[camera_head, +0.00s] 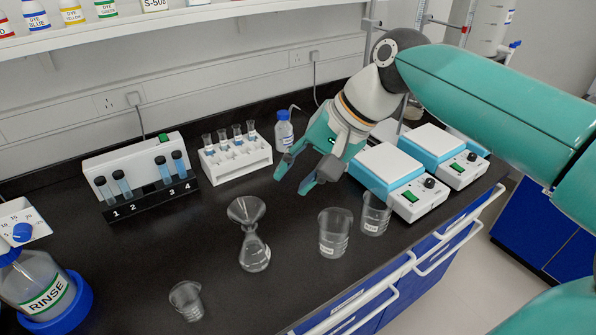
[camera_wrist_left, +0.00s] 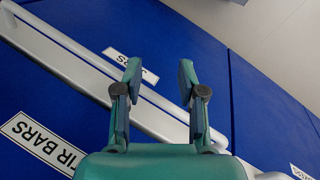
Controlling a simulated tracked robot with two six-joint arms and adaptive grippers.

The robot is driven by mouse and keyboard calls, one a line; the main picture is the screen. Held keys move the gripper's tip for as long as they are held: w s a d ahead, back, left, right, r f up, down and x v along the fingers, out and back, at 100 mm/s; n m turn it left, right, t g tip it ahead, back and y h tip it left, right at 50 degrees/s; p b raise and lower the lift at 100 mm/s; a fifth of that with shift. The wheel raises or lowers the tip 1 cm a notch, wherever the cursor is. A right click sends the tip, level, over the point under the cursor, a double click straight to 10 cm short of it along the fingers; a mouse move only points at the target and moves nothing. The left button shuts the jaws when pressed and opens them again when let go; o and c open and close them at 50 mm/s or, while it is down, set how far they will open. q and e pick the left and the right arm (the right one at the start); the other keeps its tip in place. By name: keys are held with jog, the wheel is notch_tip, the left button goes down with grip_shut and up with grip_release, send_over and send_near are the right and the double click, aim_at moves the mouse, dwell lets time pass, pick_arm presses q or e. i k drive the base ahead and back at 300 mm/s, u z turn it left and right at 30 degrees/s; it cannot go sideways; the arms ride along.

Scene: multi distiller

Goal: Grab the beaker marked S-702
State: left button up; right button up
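Three clear glass beakers stand upright on the black bench in the head view: a small beaker (camera_head: 186,300) at the front, a larger beaker (camera_head: 335,232) right of centre, and another beaker (camera_head: 375,213) just behind it to the right. Their white markings are too small to read, so I cannot tell which is S-702. My right gripper (camera_head: 297,178) is open and empty, pointing down-left above the bench, behind and left of the two larger beakers. My left gripper (camera_wrist_left: 160,80) is open and empty in the left wrist view, in front of blue drawer fronts.
A flask with a funnel (camera_head: 252,240) stands between the small and larger beakers. Two hotplates (camera_head: 386,165) (camera_head: 440,142), a test-tube rack (camera_head: 237,160), a numbered vial stand (camera_head: 148,198), a blue-capped bottle (camera_head: 284,132) and the RINSE bottle (camera_head: 42,285) surround it. White drawer handles (camera_wrist_left: 90,70) protrude.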

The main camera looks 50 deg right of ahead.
aim_at(334, 225)
jog(key=k, duration=1)
